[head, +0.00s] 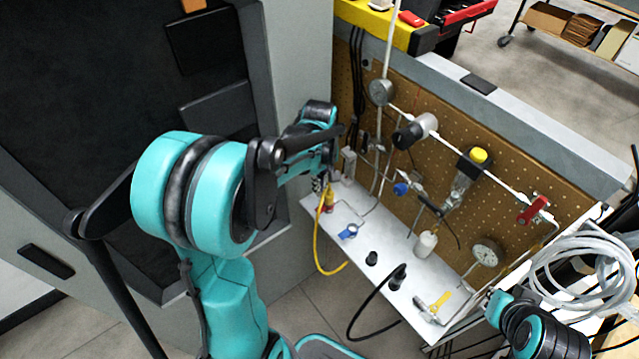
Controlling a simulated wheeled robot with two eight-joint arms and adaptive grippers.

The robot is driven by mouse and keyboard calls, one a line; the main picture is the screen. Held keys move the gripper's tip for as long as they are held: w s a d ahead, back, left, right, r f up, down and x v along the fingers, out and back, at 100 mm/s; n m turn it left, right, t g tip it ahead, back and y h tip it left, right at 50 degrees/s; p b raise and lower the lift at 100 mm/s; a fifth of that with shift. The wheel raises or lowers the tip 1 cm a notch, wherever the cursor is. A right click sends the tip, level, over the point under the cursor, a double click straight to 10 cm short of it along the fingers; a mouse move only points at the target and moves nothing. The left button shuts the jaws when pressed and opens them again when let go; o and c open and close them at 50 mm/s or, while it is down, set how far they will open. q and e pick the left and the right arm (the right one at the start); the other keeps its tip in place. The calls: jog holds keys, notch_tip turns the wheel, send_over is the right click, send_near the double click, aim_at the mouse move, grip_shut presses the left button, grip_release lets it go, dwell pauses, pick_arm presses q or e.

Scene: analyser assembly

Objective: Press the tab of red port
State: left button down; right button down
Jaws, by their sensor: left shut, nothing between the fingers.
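The red port (327,207) is a small red fitting at the left end of the white shelf, with a yellow hose (317,240) hanging from it. My left gripper (322,184) is shut and empty, pointing down just above the port. It is small and partly hidden by my own arm, so I cannot tell whether its tips touch the tab. The tab itself is too small to make out. A teal part of my right arm shows at the lower right; its gripper is not visible.
The white shelf (395,297) holds a blue fitting (348,231), black caps and a yellow-handled valve (440,301). Behind it, a pegboard (520,160) carries pipes, gauges and a red valve (533,209). Coiled clear tubing (585,265) lies at the right. A large grey cabinet (300,60) stands left.

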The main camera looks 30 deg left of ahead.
aim_at(320, 210)
pick_arm(q)
notch_tip(320, 210, down, 8)
jog(key=b, duration=0.3)
jog(key=shift+f, duration=0.1)
